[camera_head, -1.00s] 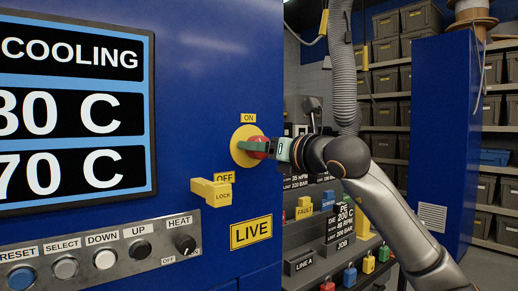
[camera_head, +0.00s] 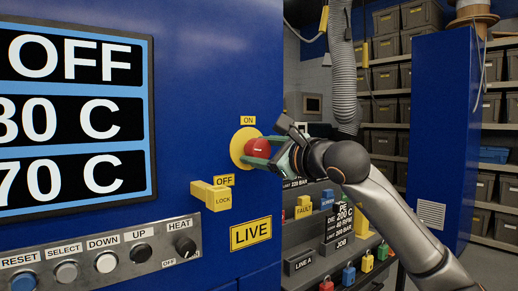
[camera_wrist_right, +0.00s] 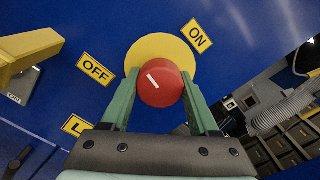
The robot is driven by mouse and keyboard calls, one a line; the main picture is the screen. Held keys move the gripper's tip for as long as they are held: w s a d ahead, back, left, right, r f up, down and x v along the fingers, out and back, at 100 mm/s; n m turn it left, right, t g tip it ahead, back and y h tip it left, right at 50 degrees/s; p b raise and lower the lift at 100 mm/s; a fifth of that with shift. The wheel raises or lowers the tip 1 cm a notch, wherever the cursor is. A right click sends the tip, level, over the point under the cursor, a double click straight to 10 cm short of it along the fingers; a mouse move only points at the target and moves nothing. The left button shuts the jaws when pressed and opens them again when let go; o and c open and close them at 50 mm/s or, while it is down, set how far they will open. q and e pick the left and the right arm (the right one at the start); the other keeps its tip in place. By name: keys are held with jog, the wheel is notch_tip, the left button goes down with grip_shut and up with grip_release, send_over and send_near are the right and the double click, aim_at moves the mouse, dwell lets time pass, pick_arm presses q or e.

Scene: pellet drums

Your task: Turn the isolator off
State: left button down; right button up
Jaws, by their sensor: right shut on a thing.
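The isolator is a red round knob (camera_head: 258,147) on a yellow disc (camera_head: 237,146) on the blue cabinet's side. An ON label (camera_head: 249,121) is above it and an OFF label (camera_head: 224,180) below left. My right gripper (camera_head: 262,150) is shut on the knob, one green finger on each side. In the right wrist view the red knob (camera_wrist_right: 160,83) sits between the fingers. Its short white mark lies off-centre, slanting toward the OFF label (camera_wrist_right: 95,69) side rather than the ON label (camera_wrist_right: 197,36). The display (camera_head: 75,110) reads OFF on its top line. My left gripper is not in view.
A LIVE sign (camera_head: 251,233) is beneath. A button panel (camera_head: 105,257) runs along the lower left. Coloured padlocks (camera_head: 349,276) hang to the right. A grey hose (camera_head: 343,60) hangs behind.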

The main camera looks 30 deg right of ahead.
jog(key=shift+n, duration=1.1)
jog(key=o, duration=1.4)
